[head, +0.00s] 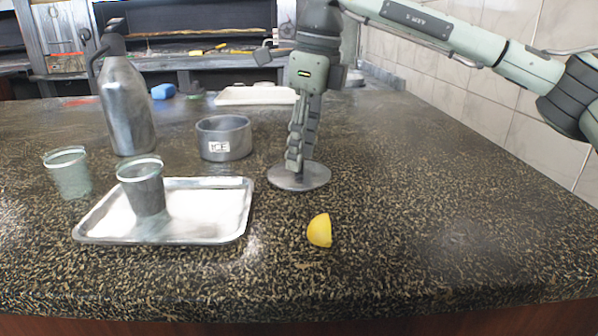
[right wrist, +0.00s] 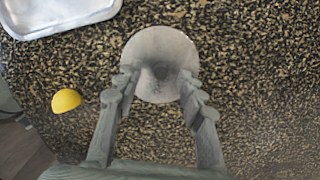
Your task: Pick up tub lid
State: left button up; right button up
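The tub lid (head: 299,178) is a round grey metal disc lying flat on the counter. It also shows in the right wrist view (right wrist: 160,50), with a darker knob at its centre. My right gripper (head: 298,166) points straight down over the lid. In the right wrist view its fingers (right wrist: 157,76) are apart, one on each side of the knob, with a gap between them. Whether the fingertips touch the lid's top I cannot tell. The grey tub (head: 224,140) labelled ICE stands open to the left of the lid. My left gripper is not in view.
A yellow lemon piece (head: 320,230) lies in front of the lid. A metal tray (head: 215,211) holding a cup (head: 143,187) is at left, with another cup (head: 69,174) beside it. A metal bottle (head: 125,105) stands behind. The counter's right side is clear.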

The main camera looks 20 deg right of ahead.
jog(key=shift+w+f, duration=0.1)
jog(key=shift+f, duration=0.6)
grip_shut()
jog(key=shift+r, duration=0.15)
